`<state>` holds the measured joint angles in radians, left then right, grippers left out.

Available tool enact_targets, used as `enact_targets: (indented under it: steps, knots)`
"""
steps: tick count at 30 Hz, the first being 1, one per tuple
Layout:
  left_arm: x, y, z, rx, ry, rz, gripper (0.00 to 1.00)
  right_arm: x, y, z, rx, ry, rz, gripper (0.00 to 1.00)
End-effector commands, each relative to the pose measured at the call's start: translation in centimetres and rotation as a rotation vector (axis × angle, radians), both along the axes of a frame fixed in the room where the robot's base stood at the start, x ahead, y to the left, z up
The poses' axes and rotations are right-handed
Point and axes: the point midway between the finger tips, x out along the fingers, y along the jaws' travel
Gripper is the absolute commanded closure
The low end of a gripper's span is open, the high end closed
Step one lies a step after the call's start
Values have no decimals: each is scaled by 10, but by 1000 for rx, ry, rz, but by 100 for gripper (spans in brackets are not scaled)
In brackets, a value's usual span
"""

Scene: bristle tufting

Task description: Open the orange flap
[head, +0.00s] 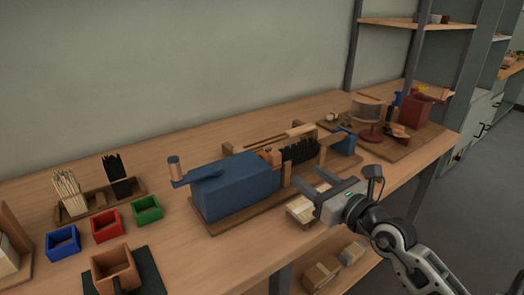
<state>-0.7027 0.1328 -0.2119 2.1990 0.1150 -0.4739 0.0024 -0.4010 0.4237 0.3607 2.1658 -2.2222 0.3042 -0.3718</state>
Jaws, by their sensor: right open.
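No part stands out clearly as an orange flap. A small orange-brown piece (272,156) sits at the right end of the blue machine housing (236,184), beside a row of black bristles (299,151); I cannot tell whether it is the flap. My right gripper (315,182) is open and empty at the front edge of the machine's wooden base. It is to the right of the blue housing and in front of the bristles. My left gripper is not in view.
An orange-brown open box (116,267) stands on a dark mat at the front left. Blue (63,242), red (106,226) and green (147,209) bins stand behind it. A red machine (420,110) is at the right. A pale block (301,210) lies beneath my right gripper.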

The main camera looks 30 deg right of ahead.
Motion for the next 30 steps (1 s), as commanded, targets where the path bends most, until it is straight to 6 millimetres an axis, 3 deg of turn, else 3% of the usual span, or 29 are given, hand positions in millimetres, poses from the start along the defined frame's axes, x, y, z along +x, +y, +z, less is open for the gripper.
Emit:
enact_targets:
  steps: [18, 24, 30]
  knots:
    - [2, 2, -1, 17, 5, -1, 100, 124, 11, 2, 4, -3, 3, 52]
    - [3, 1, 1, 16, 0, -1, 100, 146, 13, 1, 6, -2, 4, 52]
    - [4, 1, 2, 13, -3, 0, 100, 151, 14, 1, 5, -2, 4, 52]
